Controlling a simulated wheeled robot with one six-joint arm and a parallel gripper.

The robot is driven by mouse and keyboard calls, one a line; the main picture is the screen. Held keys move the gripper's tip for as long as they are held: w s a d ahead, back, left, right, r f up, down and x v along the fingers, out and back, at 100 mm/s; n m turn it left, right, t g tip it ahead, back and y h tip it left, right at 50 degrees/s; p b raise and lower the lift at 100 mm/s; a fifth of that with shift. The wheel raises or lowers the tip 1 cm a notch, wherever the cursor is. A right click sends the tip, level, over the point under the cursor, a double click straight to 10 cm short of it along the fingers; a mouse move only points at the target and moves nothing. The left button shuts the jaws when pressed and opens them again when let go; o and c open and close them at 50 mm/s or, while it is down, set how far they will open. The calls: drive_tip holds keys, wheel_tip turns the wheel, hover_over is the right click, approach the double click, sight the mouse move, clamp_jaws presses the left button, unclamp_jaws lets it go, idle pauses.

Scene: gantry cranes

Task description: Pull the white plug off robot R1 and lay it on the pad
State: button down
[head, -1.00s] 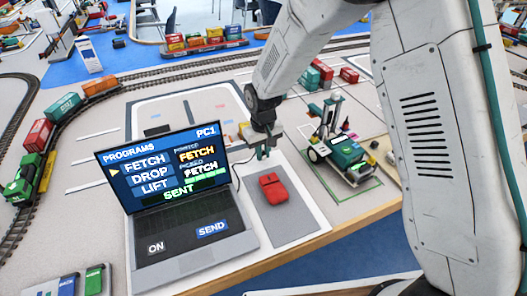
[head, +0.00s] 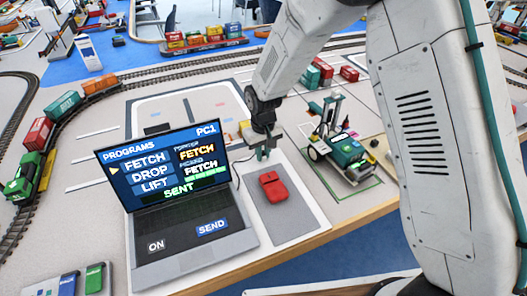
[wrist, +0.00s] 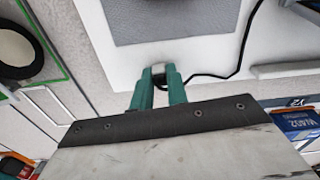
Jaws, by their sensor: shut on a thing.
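My gripper (head: 262,154) is over the white mat between the laptop and robot R1. In the wrist view its green fingers (wrist: 159,84) are shut on the white plug (wrist: 158,69), of which a small part shows between the tips. In the head view I cannot make out the plug. Robot R1 (head: 348,150), green and white with dark wheels, stands right of my gripper, apart from it. A dark wheel (wrist: 16,58) shows at the wrist view's left. The grey pad (head: 290,217) lies in front of my gripper; its edge also shows in the wrist view (wrist: 180,22).
A red mouse (head: 272,186) lies on the pad's far part; its near part is bare. The laptop (head: 180,195) stands close on the left. A black cable (wrist: 215,76) runs beside my fingers. Train tracks and containers lie farther back.

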drive_tip(key=shift+f, duration=0.1)
drive_tip(key=c, duration=1.3)
unclamp_jaws()
wheel_tip(320, 180, up, 8)
drive_tip(key=shift+f, duration=0.1)
drive_tip(key=s+d+r+m, duration=0.1)
drive_tip(key=s+d+r, duration=0.6)
drive_tip(key=s, duration=0.3)
drive_tip(key=s+d+r+m+t, duration=0.1)
drive_tip(key=s+d+r+m, duration=0.1)
drive_tip(key=s+d+r, duration=0.5)
drive_tip(key=s+d+r+m, duration=0.1)
drive_tip(key=s+d+r, duration=0.6)
drive_tip(key=s, duration=0.8)
drive_tip(key=shift+s+d+r+m, duration=0.25)
drive_tip(key=shift+r+m, duration=0.05)
drive_tip(key=shift+m, duration=0.1)
